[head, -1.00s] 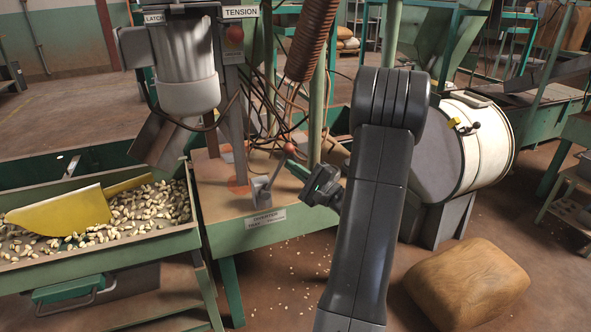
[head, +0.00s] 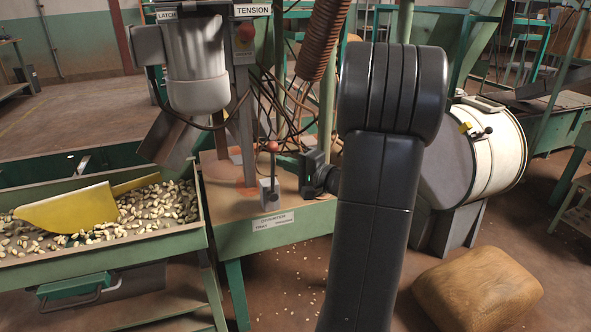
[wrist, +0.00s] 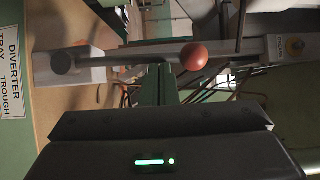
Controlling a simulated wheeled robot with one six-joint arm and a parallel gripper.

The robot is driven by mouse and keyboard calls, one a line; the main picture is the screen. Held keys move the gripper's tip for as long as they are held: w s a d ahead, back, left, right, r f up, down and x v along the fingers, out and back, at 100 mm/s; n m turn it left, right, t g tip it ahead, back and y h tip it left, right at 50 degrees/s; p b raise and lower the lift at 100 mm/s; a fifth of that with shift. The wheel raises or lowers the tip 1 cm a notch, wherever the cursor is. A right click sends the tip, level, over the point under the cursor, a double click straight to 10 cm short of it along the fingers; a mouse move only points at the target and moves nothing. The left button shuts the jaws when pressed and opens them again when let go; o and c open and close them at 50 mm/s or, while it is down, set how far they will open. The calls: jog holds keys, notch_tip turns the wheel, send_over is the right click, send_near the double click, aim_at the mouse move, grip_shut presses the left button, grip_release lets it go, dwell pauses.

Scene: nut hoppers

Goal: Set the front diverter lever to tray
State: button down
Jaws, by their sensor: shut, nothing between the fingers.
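The front diverter lever has a thin rod with a red ball knob (head: 273,146) on a grey bracket (head: 269,190). The rod stands about upright in the head view. A white label (head: 273,220) below reads DIVERTER, with TRAY at its left and TROUGH at its right. My gripper (head: 285,157) is shut and empty, just right of the rod below the knob. In the wrist view the shut fingertips (wrist: 165,75) reach the rod, close to the red knob (wrist: 194,56); they seem to touch it.
A tray of nuts (head: 205,225) with a yellow scoop (head: 70,210) is at the left. Cables (head: 285,100) and a ribbed hose (head: 322,40) hang behind the lever. A white drum (head: 497,150) and a sack (head: 478,288) are at the right.

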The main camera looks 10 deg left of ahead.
aim_at(272, 165)
jog(key=s+a+n+h+b, duration=0.1)
jog(key=s+a+n, duration=0.1)
jog(key=a, duration=0.1)
jog(key=shift+r+n+g+h+b, duration=0.15)
jog(key=shift+n+g+h+b, duration=0.15)
jog(key=shift+n+h+b, duration=0.1)
jog(key=shift+s+a+f+n+h+b, duration=0.1)
jog(key=shift+s+a+n+h+b, duration=0.25)
jog(key=shift+a+n+h, duration=0.2)
jog(key=shift+s+a+f+n+h+b, duration=0.1)
jog(key=shift+s+a+n+h+b, duration=0.25)
jog(key=shift+a, duration=0.3)
jog(key=shift+s, duration=0.15)
